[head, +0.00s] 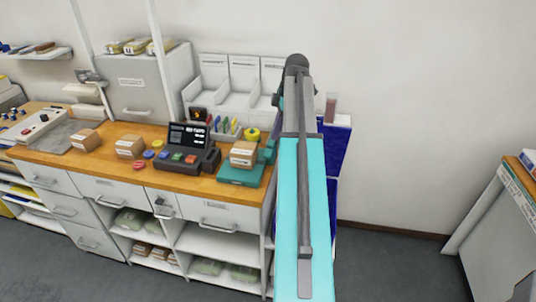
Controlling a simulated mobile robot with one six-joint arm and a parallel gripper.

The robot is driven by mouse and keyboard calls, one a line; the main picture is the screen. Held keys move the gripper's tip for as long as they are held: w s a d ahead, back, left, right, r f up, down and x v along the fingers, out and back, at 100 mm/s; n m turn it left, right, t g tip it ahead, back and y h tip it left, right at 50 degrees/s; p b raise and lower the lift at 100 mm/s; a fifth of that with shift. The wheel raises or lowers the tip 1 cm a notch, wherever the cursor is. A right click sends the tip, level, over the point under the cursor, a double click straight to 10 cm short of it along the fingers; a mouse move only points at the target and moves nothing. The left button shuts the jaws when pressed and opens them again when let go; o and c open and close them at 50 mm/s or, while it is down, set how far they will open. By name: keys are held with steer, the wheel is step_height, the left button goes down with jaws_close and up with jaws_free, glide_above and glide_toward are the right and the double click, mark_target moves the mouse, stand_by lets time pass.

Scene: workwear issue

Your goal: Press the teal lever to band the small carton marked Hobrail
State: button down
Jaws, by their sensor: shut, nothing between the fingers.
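A small brown carton (243,153) with a white label sits on the teal base of a banding device (238,177) at the right end of the wooden counter. The print on its label is too small to read. The teal lever (268,152) rises at the right side of that device, close to my arm. My arm runs up the picture just right of the lever, to a dark joint at the top. My gripper cannot be made out; the arm's far part is mostly hidden behind the nearer link.
Two more cartons stand on the counter (195,187), one at the left (85,139) and one nearer the middle (130,147). A dark till-like terminal (188,148) is left of the banding device. White bins (212,80) stand behind. Open floor lies right of my arm.

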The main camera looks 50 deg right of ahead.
mark_target(272, 152)
steer(key=shift+b+x, duration=1.45)
steer(key=shift+x, duration=1.25)
steer(key=shift+f, duration=0.15)
steer(key=shift+f+b, duration=0.8)
steer(key=shift+f, duration=1.1)
steer(key=shift+r, duration=0.15)
steer(key=shift+s+d+r+p, duration=0.3)
steer(key=shift+s+d, duration=0.2)
steer(key=shift+d, duration=0.1)
steer(key=shift+s+d+r+p, duration=0.2)
steer(key=shift+s+d+p, duration=0.1)
steer(key=shift+s+d, duration=0.25)
